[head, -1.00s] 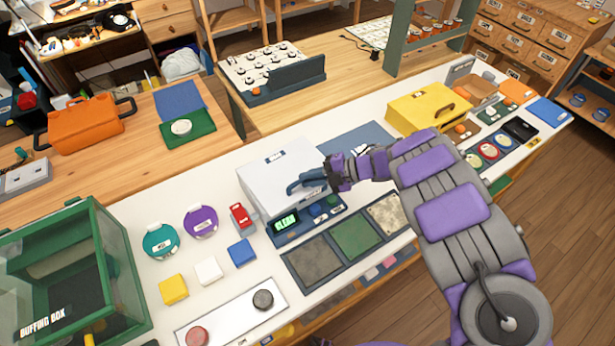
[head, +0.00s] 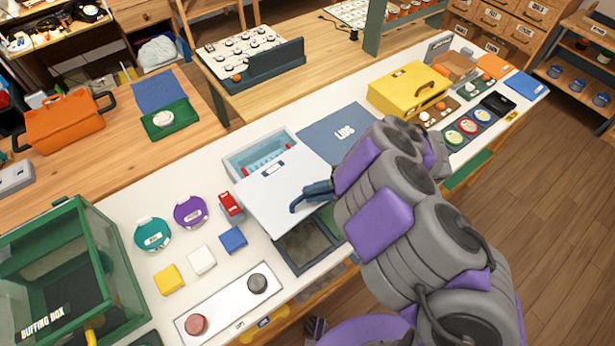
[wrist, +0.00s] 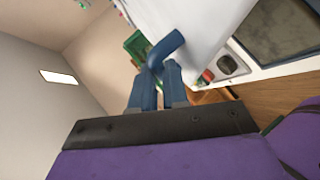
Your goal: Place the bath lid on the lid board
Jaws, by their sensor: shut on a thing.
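The white bath lid (head: 284,192) is off the bath and held in the air, partly over the bath's front side. My gripper (head: 318,192) is shut on the lid's blue handle (head: 300,203), at the lid's right edge. In the wrist view my gripper (wrist: 158,90) grips the blue handle, with the white lid (wrist: 190,25) beyond it. The bath (head: 240,160) shows open behind the lid, with light blue contents and a rack inside. The dark blue lid board (head: 325,125), marked "LIDS", lies flat and bare on the bench just right of the bath.
A yellow case (head: 400,90) stands right of the lid board. Left of the bath are a red item (head: 230,204), a purple round container (head: 190,212) and a teal one (head: 153,235). Dark pad trays (head: 305,245) lie in front, partly hidden by the lid.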

